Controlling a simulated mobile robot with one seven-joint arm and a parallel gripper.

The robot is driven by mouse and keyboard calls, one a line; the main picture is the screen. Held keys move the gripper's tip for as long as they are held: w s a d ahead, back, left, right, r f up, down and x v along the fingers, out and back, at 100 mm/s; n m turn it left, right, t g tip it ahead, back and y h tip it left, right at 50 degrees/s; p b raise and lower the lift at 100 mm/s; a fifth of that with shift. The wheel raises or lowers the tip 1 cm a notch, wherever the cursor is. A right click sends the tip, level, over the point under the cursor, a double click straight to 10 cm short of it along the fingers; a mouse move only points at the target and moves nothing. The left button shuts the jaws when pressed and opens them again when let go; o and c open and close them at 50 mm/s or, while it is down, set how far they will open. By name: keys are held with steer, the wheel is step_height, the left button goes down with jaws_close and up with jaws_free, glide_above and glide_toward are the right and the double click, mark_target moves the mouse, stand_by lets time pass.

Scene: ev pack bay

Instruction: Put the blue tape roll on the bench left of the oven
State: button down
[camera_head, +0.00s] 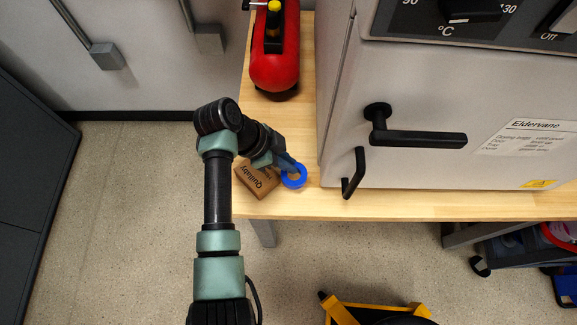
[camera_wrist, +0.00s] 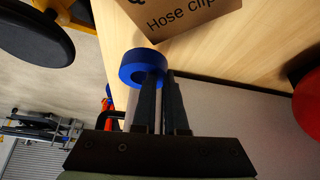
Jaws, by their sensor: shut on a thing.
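The blue tape roll (camera_head: 294,177) shows as a ring over the front left part of the wooden bench (camera_head: 300,209), between a cardboard box and the oven (camera_head: 345,125). My gripper (camera_head: 287,164) reaches in from the left and is shut on the roll. In the wrist view the roll (camera_wrist: 134,68) sits at the tips of my gripper's fingers (camera_wrist: 158,77), gripped by its ring wall. I cannot tell whether the roll touches the bench top or hangs just above it.
The cardboard box (camera_head: 256,180), marked "Hose clip" in the wrist view (camera_wrist: 180,15), stands close beside the roll. The oven's black handles (camera_head: 420,137) stick out to the right. A yellow-framed object (camera_head: 340,312) is on the floor in front.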

mark_target(289, 177)
steer(key=shift+f+b, duration=0.4)
steer(key=shift+f, duration=1.9)
steer(key=shift+f, duration=0.1)
steer(key=c, duration=1)
jaws_free()
steer(key=shift+o, duration=0.2)
steer(key=p+v, duration=0.1)
steer(key=v, duration=1.1)
steer(key=shift+w+r, duration=0.1)
steer(key=shift+r, duration=0.15)
